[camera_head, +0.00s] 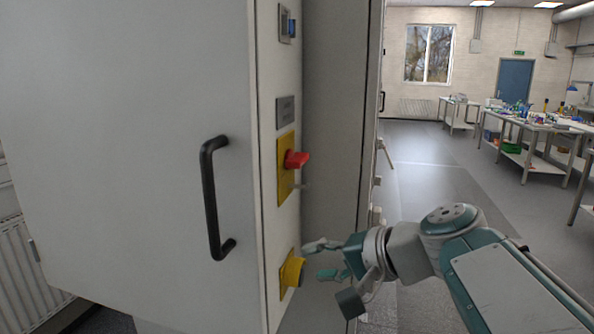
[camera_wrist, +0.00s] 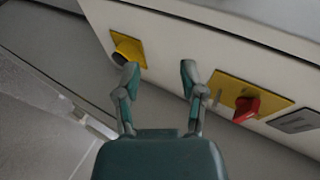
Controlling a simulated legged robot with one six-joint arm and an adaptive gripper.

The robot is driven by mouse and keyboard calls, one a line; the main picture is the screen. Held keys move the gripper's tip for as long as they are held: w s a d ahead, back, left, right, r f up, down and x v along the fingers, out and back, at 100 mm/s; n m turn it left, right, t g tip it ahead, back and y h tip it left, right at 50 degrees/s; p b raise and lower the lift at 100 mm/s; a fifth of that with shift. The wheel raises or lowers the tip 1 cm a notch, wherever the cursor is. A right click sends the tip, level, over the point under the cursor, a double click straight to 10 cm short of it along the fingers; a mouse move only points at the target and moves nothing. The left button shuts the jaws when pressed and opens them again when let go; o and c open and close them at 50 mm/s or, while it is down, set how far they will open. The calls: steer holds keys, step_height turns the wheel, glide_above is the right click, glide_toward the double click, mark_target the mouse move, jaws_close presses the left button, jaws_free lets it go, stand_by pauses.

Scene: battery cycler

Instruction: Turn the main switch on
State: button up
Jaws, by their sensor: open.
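The main switch is a red rotary handle (camera_head: 297,159) on a yellow plate (camera_head: 284,182), on the narrow panel of the white cabinet. In the wrist view the red handle (camera_wrist: 246,109) is to the right of my gripper (camera_wrist: 159,78). My gripper (camera_head: 325,260) is open and empty, right beside the yellow knob and below the red handle. I cannot tell whether a finger touches the panel.
A black door handle (camera_head: 211,200) stands out from the white cabinet door (camera_head: 120,130). A small display (camera_head: 287,24) and a grey label plate (camera_head: 285,111) are above the switch. Workbenches (camera_head: 540,128) stand far back right, with open floor (camera_head: 440,175) before them.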

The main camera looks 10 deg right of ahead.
mark_target(304, 163)
steer(key=w+d+r+m+t+y, duration=0.1)
steer(key=w+d+r+t, duration=0.1)
steer(key=d+r+t, duration=0.3)
steer(key=w+d+r+m+y, duration=0.2)
steer(key=w+r, duration=0.1)
steer(key=r, duration=0.3)
steer(key=x, duration=1)
steer(key=shift+w+a+r, duration=0.15)
steer(key=shift+w+r, duration=0.05)
jaws_close()
